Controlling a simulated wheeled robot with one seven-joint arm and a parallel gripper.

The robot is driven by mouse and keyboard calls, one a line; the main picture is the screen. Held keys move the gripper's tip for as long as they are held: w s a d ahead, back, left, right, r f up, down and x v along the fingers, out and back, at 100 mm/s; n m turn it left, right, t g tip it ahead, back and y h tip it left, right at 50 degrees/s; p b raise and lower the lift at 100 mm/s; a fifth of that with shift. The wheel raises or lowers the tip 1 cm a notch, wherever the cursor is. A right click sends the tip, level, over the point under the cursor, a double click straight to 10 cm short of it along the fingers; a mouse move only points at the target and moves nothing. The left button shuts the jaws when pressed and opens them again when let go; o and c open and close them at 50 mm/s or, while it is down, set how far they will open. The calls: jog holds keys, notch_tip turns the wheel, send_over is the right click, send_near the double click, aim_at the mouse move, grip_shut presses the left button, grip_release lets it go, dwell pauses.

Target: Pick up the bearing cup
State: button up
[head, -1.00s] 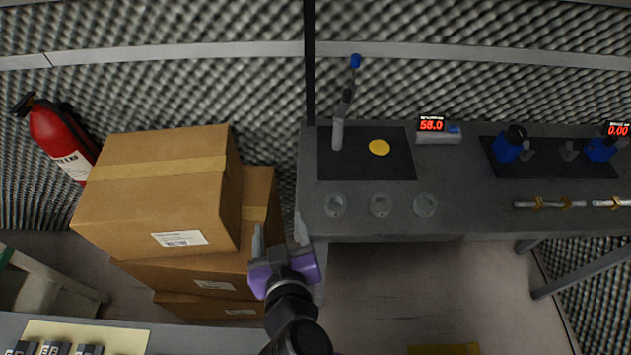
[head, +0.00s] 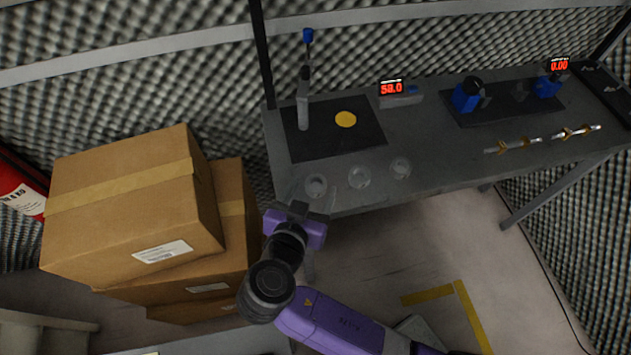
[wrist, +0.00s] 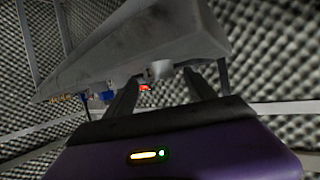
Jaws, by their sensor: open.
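Three small clear round cups stand in a row along the front edge of the grey bench (head: 430,150): a left cup (head: 316,185), a middle cup (head: 359,177) and a right cup (head: 400,167). I cannot tell by looks which one is the bearing cup. My gripper (head: 308,208) is open and empty just off the bench's front left corner, nearest the left cup and apart from it. In the wrist view my gripper (wrist: 164,88) shows its two fingers spread, with a small pale cup (wrist: 158,70) at the bench edge beyond them.
A black mat (head: 360,143) with a yellow disc (head: 345,119) and an upright stand (head: 303,105) lies behind the cups. A red-digit display (head: 391,88) stands beside it. Stacked cardboard boxes (head: 130,205) are close on the left. Open floor lies below the bench.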

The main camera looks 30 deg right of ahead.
aim_at(316, 186)
jog(key=shift+x, duration=1.4)
grip_shut()
jog(key=shift+r, duration=0.1)
